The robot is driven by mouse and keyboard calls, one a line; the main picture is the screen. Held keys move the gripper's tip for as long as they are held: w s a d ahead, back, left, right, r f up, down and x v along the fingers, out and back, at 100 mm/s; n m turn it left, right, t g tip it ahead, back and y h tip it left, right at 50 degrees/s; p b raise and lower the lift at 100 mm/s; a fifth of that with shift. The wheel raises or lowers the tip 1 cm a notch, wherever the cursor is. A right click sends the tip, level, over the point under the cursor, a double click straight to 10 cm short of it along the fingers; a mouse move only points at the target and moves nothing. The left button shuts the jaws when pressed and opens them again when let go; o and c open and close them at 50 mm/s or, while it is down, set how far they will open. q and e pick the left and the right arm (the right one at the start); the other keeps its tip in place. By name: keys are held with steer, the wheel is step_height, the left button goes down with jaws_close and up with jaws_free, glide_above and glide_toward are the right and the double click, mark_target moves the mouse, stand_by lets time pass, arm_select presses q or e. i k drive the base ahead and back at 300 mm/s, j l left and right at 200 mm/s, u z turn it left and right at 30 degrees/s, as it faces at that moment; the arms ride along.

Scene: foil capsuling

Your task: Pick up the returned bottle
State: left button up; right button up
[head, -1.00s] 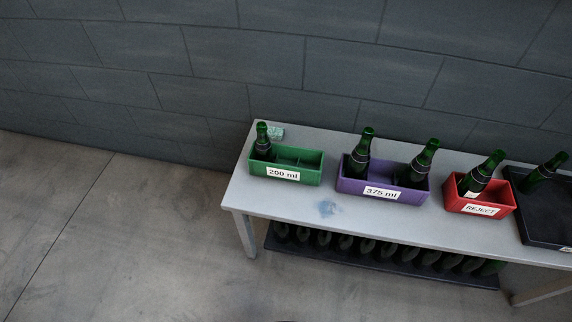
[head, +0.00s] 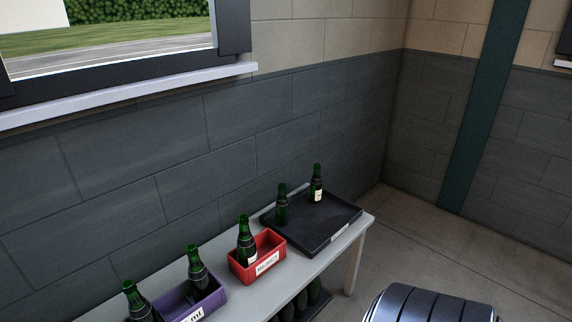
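A black tray (head: 341,233) with a white label, too small to read, lies at the right end of the grey table. Two dark green bottles stand on it: one (head: 281,206) near its left side without a visible pale label, and one (head: 317,186) near its back with a pale label. I cannot tell from the labels which is the returned bottle. A green bottle (head: 246,240) also stands in the red box (head: 272,260). Neither of my grippers is in view.
A purple box (head: 211,304) with bottles stands further left on the table (head: 318,264). More bottles sit on the shelf below. A wall is behind the table. Floor right of it looks clear. A shiny ribbed form is at the bottom right; I cannot tell what it is.

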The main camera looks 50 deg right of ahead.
mark_target(281, 205)
steer(key=z, duration=1.65)
steer(key=l+z, duration=0.15)
